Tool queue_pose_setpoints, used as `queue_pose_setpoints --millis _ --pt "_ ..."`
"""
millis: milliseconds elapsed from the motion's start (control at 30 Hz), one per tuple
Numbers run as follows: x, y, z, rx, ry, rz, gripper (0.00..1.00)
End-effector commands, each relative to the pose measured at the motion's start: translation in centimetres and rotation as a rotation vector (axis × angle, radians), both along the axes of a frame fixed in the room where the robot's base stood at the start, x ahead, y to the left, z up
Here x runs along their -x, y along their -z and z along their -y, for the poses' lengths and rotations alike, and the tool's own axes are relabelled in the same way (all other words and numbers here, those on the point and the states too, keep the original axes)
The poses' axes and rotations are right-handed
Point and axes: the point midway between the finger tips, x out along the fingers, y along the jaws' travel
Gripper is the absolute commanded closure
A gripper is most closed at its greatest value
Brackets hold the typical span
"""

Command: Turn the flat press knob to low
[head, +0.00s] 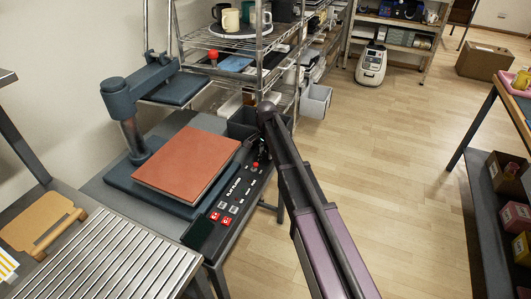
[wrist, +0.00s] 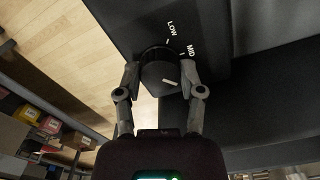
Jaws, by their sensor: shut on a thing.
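The flat press (head: 120,95) stands on a table at left in the head view, with its black control panel (head: 213,204) along the front right edge. The dark round knob (wrist: 158,73) sits between the fingers of my gripper (wrist: 160,75) in the wrist view, with a finger against each side. Its white pointer mark (wrist: 170,82) is at the lower right of the knob, off the LOW label (wrist: 172,28) and the MID label (wrist: 192,50). Any further label is hidden. In the head view my gripper (head: 262,150) is at the panel's far end and the knob is hard to make out.
A red-brown flat piece (head: 188,162) lies on the press bed. A red button (head: 255,166) and red switches (head: 216,216) are on the panel. A wire shelf (head: 228,42) with mugs stands behind. Open wooden floor (head: 385,150) lies to the right.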

Motion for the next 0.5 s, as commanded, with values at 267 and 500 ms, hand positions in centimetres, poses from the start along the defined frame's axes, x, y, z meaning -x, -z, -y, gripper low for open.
queue_pose_setpoints --millis 267,500 --pt "0.01 0.02 -0.03 -0.001 -0.11 0.001 0.97" --pt "0.02 0.02 -0.03 -0.001 -0.291 0.001 0.97"
